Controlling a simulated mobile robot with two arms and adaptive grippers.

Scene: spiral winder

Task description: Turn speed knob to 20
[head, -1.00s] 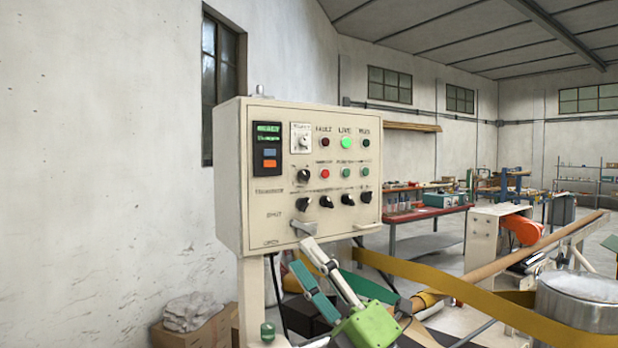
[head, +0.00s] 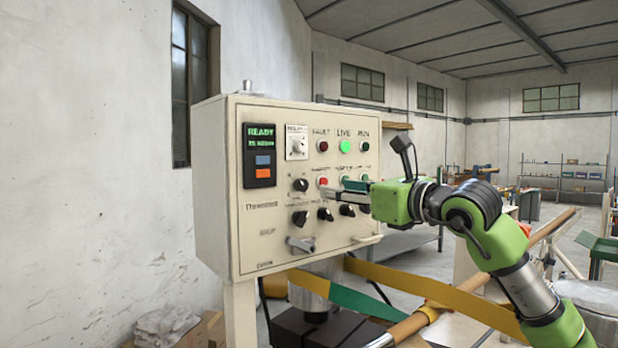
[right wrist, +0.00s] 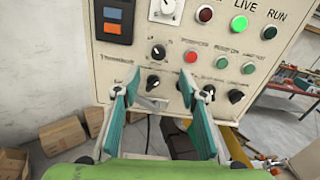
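The cream control box (head: 215,185) carries several knobs. A black round knob (head: 300,185) sits below a white-plated dial (head: 297,142); both also show in the right wrist view, the black knob (right wrist: 158,52) and the dial (right wrist: 167,8). A lower row holds black selector knobs, the leftmost (head: 300,218) also in the right wrist view (right wrist: 153,82). The labels are too small to tell which is the speed knob or its setting. My right gripper (head: 335,188) is in front of the panel, its fingers (right wrist: 160,85) spread and empty. My left gripper is out of view.
The LIVE lamp (head: 345,146) glows green and the display (head: 260,136) reads READY. A lever (head: 302,244) juts from the panel's lower part. Yellow-brown strip (head: 410,290) runs below the box. Cardboard boxes (right wrist: 62,135) lie on the floor at left.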

